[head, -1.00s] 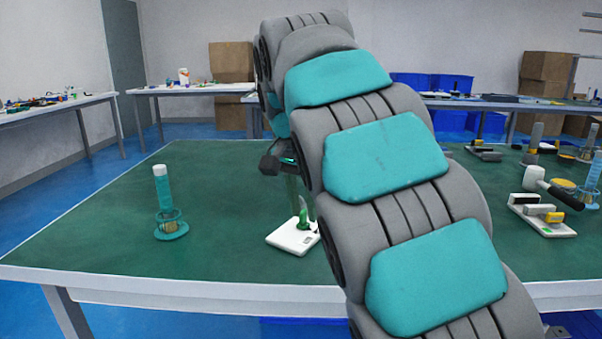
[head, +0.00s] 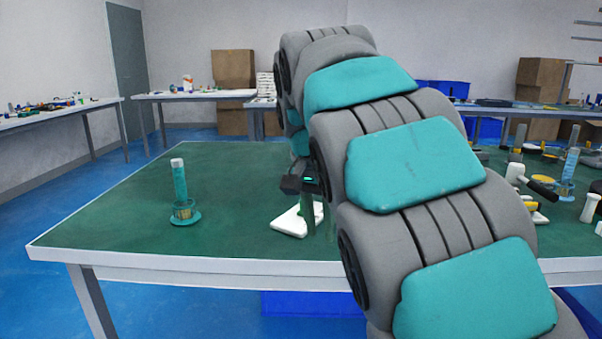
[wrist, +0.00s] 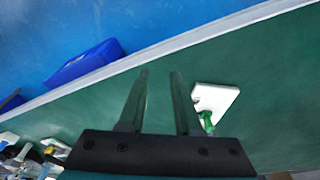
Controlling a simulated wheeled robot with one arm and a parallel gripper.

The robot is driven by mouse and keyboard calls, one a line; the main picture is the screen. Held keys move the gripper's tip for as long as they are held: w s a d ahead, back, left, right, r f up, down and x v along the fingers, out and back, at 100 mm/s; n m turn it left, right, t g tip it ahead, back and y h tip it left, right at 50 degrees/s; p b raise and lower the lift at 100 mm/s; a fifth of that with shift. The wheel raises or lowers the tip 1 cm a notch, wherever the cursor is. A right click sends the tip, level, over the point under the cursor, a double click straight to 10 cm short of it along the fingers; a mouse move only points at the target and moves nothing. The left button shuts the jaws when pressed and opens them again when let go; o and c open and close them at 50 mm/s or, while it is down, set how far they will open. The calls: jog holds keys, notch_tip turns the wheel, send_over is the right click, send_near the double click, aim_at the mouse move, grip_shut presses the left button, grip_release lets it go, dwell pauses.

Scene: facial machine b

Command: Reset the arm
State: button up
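My grey and teal arm fills the right middle of the head view and hides part of the table. My gripper (wrist: 159,75) shows in the wrist view with its two dark fingers apart and nothing between them. In the head view it hangs above the green table (head: 120,215), partly hidden by my arm. A white flat device (head: 290,223) with a green part lies on the table close to the gripper. The device also shows in the wrist view (wrist: 222,96), just right of the fingers and apart from them.
A mallet (head: 518,174) and several other tools crowd the right side. The table's left part is mostly clear. A blue bin (wrist: 85,65) is beyond the table edge.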

jog(key=s+d+f+n+g, duration=0.2)
jog(key=s+d+f, duration=0.65)
jog(key=s, duration=0.35)
jog(key=s+d+f+n, duration=0.1)
jog(key=s+f+n, duration=0.1)
jog(key=s+f, duration=0.4)
jog(key=s+d+f+n+g+y, duration=0.1)
jog(key=s+f, duration=0.6)
jog(key=s, duration=0.7)
jog(key=shift+d+n, duration=0.55)
jog(key=shift+n, duration=0.05)
